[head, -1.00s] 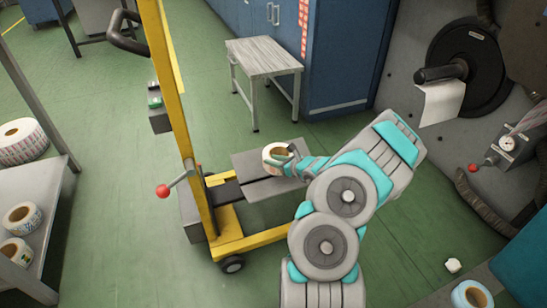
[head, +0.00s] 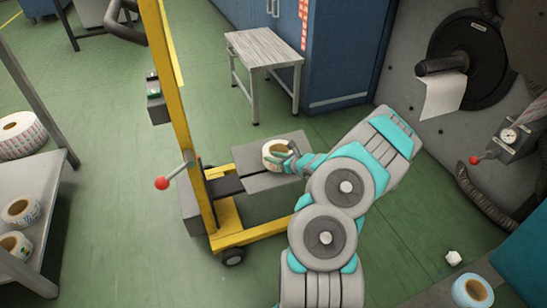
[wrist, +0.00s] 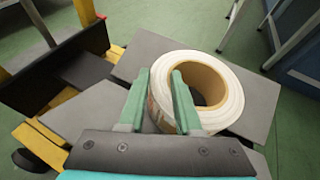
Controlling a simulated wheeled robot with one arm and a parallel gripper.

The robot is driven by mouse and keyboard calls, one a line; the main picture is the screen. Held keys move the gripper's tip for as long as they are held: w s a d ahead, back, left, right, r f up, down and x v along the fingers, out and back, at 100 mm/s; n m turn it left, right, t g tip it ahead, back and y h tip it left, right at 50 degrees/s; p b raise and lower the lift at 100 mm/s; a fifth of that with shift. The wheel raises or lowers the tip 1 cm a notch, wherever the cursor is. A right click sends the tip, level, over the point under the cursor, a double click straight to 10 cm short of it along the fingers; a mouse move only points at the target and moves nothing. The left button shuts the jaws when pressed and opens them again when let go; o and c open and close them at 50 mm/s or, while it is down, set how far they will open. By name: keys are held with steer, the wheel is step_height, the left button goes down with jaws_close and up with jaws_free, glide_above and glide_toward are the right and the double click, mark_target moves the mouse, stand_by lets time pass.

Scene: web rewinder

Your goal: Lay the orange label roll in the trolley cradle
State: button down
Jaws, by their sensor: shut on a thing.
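A white label roll with a brown core (head: 277,151) is at the trolley cradle; it also shows in the wrist view (wrist: 228,88). Faint print shows on its side, but I cannot make out orange clearly. My gripper (head: 287,157) is shut on the roll's wall, with one finger in the core and one outside, as the wrist view shows (wrist: 160,88). The cradle (head: 290,139) is a pair of grey plates on the yellow trolley (head: 228,222). The roll is over the plates, and I cannot tell whether it rests on them.
The trolley's yellow mast (head: 176,95) and red-knobbed lever (head: 162,183) stand left of the cradle. A small table (head: 263,48) is behind. Other rolls (head: 21,211) lie on a shelf at left. A machine with a black spindle (head: 443,66) is at right. Green floor lies clear between.

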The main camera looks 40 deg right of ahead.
steer(key=shift+f, duration=0.35)
steer(key=c, duration=0.5)
jaws_free()
steer(key=shift+p+v, duration=2)
steer(key=shift+v, duration=2.5)
step_height(320, 180, up, 8)
steer(key=p, duration=0.4)
steer(key=shift+f+p, duration=0.1)
steer(key=shift+p, duration=0.2)
